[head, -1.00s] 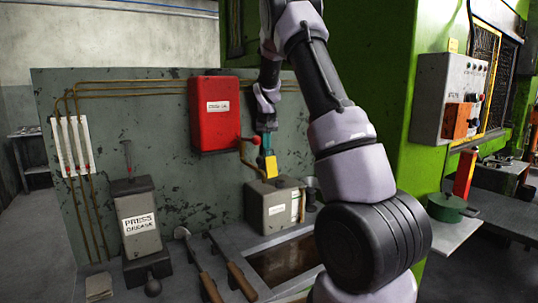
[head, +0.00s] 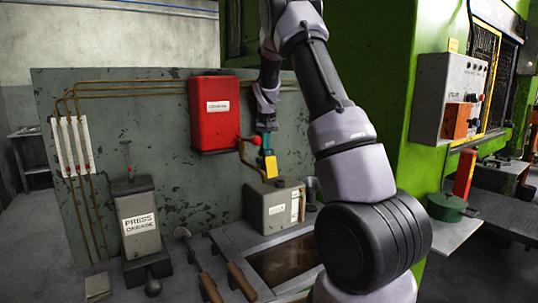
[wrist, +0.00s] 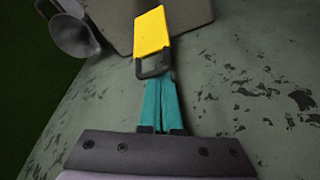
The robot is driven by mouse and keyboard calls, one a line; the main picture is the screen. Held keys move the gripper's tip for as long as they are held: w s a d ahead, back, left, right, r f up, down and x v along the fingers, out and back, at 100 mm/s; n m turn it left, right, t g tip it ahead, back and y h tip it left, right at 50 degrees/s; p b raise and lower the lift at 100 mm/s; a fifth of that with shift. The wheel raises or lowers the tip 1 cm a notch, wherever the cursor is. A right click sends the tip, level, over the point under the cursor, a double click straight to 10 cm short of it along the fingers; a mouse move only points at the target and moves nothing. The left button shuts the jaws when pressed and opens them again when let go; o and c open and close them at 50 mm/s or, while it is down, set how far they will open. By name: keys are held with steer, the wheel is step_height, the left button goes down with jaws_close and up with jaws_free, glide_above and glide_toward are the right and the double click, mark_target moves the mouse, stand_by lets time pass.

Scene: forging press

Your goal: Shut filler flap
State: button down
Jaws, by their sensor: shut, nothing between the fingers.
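The yellow flap (head: 271,167) stands raised over the top of a grey box (head: 270,211) on the bench. In the wrist view the yellow flap (wrist: 151,32) has a dark frame at its near end. My gripper (head: 267,150), with teal fingers, points down just above the flap. Its fingers (wrist: 158,82) are shut with nothing between them. The tips appear right at the flap's dark end; I cannot tell whether they touch it. The flap's hinge is not clear.
A red box (head: 215,115) with a red-knobbed lever hangs on the panel close left of my gripper. A brass pipe (head: 249,163) runs down beside the flap. A grey metal cup (wrist: 75,36) stands near the box. A green press column (head: 385,90) rises at right.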

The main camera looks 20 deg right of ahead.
stand_by(0.3)
steer(key=s, duration=0.3)
steer(key=s+d, duration=0.1)
steer(key=s, duration=0.1)
steer(key=shift+s+f, duration=0.15)
steer(key=shift+s, duration=0.05)
stand_by(0.6)
stand_by(0.6)
step_height(320, 180, up, 7)
stand_by(0.6)
